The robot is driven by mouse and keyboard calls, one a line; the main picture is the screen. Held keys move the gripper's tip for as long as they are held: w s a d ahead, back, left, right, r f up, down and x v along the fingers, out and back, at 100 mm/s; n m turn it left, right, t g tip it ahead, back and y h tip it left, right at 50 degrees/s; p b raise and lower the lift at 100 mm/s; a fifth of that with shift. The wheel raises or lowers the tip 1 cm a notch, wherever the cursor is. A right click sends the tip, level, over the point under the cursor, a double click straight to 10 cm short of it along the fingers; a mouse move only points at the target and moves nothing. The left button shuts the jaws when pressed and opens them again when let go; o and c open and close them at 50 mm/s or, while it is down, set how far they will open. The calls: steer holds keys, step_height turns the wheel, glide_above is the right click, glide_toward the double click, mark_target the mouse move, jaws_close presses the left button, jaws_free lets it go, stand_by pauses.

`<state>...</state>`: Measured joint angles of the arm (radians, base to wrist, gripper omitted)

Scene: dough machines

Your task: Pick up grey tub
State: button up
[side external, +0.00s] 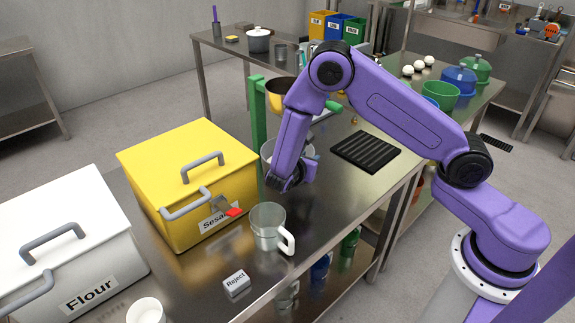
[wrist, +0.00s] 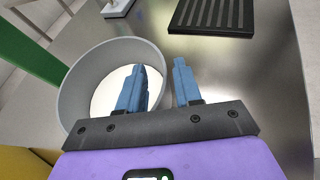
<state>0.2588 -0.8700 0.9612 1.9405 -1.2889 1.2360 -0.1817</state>
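The grey tub (wrist: 82,78) is a round, open vessel with a pale inside, at the left of the wrist view. In the side external view the tub (side external: 267,149) stands on the steel table by a green post, largely hidden behind my arm. My gripper (wrist: 161,68) is open. Its left blue finger overlaps the tub's opening and its right finger is just outside the right rim, so the near-right wall lies between them. Contact with the wall cannot be told. In the side external view my gripper (side external: 284,184) points down beside the tub.
A yellow Sesame bin (side external: 180,165) stands left of the tub. A clear jug (side external: 267,228) and a Reject block (side external: 236,283) are in front. The green post (side external: 258,125) is close behind. A black ridged mat (side external: 365,151) lies right, with bare steel around it.

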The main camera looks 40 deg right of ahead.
steer(key=shift+x, duration=0.9)
jaws_close()
steer(key=shift+a+f, duration=0.1)
steer(key=shift+a, duration=0.05)
stand_by(0.6)
